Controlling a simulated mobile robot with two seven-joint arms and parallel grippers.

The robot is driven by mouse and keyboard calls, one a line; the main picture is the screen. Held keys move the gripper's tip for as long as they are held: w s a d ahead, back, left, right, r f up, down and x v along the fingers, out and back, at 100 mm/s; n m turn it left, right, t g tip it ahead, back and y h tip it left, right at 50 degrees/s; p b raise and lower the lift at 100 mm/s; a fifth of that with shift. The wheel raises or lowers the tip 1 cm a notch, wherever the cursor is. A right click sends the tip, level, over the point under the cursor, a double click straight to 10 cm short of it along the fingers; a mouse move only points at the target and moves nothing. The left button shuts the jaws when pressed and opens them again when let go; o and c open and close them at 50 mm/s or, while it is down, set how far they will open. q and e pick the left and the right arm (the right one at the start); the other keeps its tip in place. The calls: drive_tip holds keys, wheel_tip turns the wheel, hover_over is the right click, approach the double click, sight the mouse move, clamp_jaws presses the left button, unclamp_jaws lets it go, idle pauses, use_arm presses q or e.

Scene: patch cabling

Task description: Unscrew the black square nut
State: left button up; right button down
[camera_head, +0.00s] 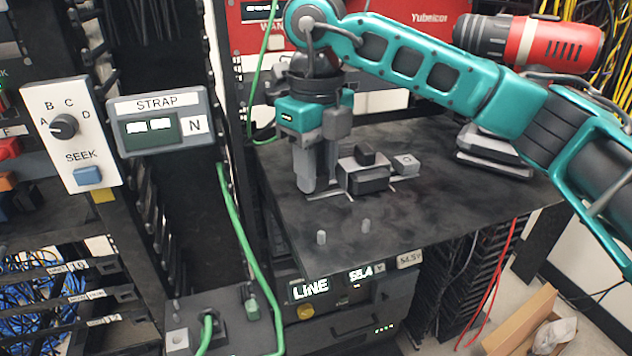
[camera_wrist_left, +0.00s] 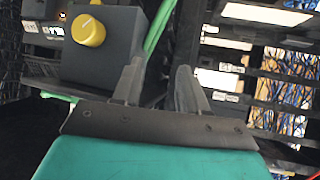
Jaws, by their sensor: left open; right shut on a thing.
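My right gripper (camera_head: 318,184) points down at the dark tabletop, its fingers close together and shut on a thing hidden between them. I cannot make out whether this is the black square nut. Just right of the fingers stands a grey and dark block (camera_head: 367,178) with a small black piece (camera_head: 364,155) on top, which I cannot identify for sure. A light grey piece with a ring mark (camera_head: 405,162) sits beside it. My left gripper (camera_wrist_left: 160,82) is open and empty in the left wrist view and does not show in the head view.
Two short grey pegs (camera_head: 321,237) stand toward the table's (camera_head: 440,225) front. A red and black power tool (camera_head: 540,42) lies behind my right arm. A STRAP display (camera_head: 160,118) and a dial panel (camera_head: 72,135) stand left.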

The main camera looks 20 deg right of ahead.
drive_tip(key=n, duration=0.5)
drive_tip(key=shift+a, duration=0.1)
drive_tip(key=n, duration=0.5)
idle(0.4)
drive_tip(key=shift+n, duration=0.3)
drive_tip(key=c, duration=1.1)
unclamp_jaws()
drive_tip(key=shift+a+n, duration=0.1)
drive_tip(key=shift+n, duration=0.2)
drive_tip(key=shift+c, duration=0.2)
drive_tip(key=shift+w, duration=0.1)
drive_tip(key=shift+r, duration=0.1)
